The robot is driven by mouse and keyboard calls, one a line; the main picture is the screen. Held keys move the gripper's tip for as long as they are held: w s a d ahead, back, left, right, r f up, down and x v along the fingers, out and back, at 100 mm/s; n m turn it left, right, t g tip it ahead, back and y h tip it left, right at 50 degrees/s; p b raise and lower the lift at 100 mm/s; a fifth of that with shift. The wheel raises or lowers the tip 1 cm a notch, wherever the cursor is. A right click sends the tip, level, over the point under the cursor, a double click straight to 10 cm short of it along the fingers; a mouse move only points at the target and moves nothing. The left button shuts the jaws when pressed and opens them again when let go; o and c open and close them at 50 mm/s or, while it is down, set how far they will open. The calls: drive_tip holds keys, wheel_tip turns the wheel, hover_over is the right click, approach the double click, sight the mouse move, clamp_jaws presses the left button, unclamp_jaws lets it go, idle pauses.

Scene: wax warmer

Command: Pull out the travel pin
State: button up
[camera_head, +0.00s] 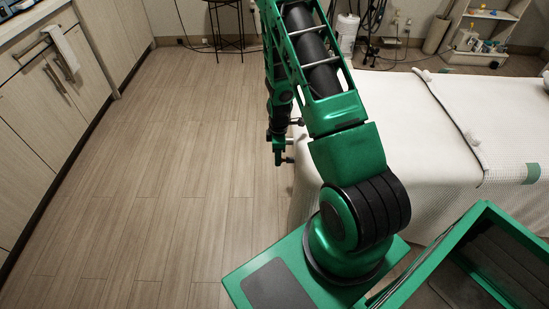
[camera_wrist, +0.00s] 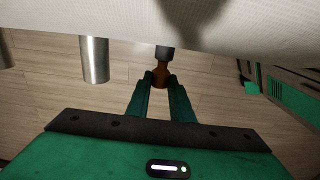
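In the wrist view, a dark, round-ended rod with an orange-brown knob (camera_wrist: 160,76) sticks out below the edge of a white cloth cover. It looks like the travel pin. My gripper (camera_wrist: 161,75) has its two green fingers on either side of the knob, with the fingertips at or very near its sides. I cannot tell whether they press on it. In the head view, my gripper (camera_head: 284,151) is low beside the left side of the white-covered bed (camera_head: 440,120). The pin cannot be made out there.
A shiny metal cylinder (camera_wrist: 95,60) hangs below the cover left of the pin, with a second (camera_wrist: 4,50) at the far left edge. Cabinets (camera_head: 45,100) line the left wall. The wood floor (camera_head: 160,150) between cabinets and bed is clear. A shelf (camera_head: 485,35) stands behind.

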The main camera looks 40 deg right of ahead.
drive_tip(key=shift+w+d, duration=0.1)
clamp_jaws()
drive_tip(key=shift+w+a, duration=0.1)
drive_tip(key=shift+a, duration=0.3)
drive_tip(key=shift+w+a, duration=0.5)
drive_tip(key=shift+a, duration=0.25)
drive_tip(key=shift+w+a, duration=0.4)
drive_tip(key=shift+a, duration=0.2)
drive_tip(key=w+a, duration=0.3)
drive_tip(key=a, duration=0.2)
drive_tip(key=shift+w, duration=0.3)
drive_tip(key=shift+a, duration=0.1)
